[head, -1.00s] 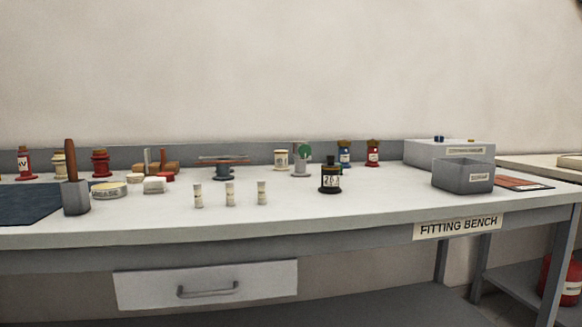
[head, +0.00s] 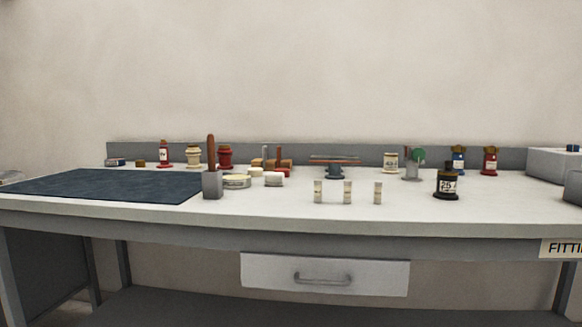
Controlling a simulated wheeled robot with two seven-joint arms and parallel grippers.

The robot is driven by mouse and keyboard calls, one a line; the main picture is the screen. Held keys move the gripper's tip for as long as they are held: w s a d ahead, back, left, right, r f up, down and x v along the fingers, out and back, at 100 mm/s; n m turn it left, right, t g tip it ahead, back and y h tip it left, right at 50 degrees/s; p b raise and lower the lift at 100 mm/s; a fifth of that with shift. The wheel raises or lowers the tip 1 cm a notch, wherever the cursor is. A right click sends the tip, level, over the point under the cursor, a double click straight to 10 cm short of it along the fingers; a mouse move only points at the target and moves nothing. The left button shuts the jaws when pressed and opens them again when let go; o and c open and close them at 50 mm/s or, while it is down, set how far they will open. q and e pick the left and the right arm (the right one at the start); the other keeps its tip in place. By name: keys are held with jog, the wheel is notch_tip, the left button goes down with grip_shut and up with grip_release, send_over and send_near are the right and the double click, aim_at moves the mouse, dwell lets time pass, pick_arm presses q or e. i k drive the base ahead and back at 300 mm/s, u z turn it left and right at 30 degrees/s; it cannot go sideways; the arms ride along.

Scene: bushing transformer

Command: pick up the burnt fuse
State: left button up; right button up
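Three small pale cylinders that look like fuses stand upright in a row on the bench: a left one (head: 318,191), a middle one (head: 347,192) and a right one (head: 378,192). They have light bodies with darker bands. At this size I cannot tell which one is burnt. Neither of my grippers shows in the head view.
The white bench (head: 290,213) has a closed drawer (head: 325,274). A black bottle (head: 446,183) stands right of the fuses, a grey block with a brown handle (head: 212,185) left. A dark mat (head: 110,185) covers the left end. The front strip is clear.

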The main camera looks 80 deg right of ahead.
aim_at(449, 164)
jog(key=u, duration=0.3)
jog(key=k, duration=1.35)
jog(key=z, duration=1.5)
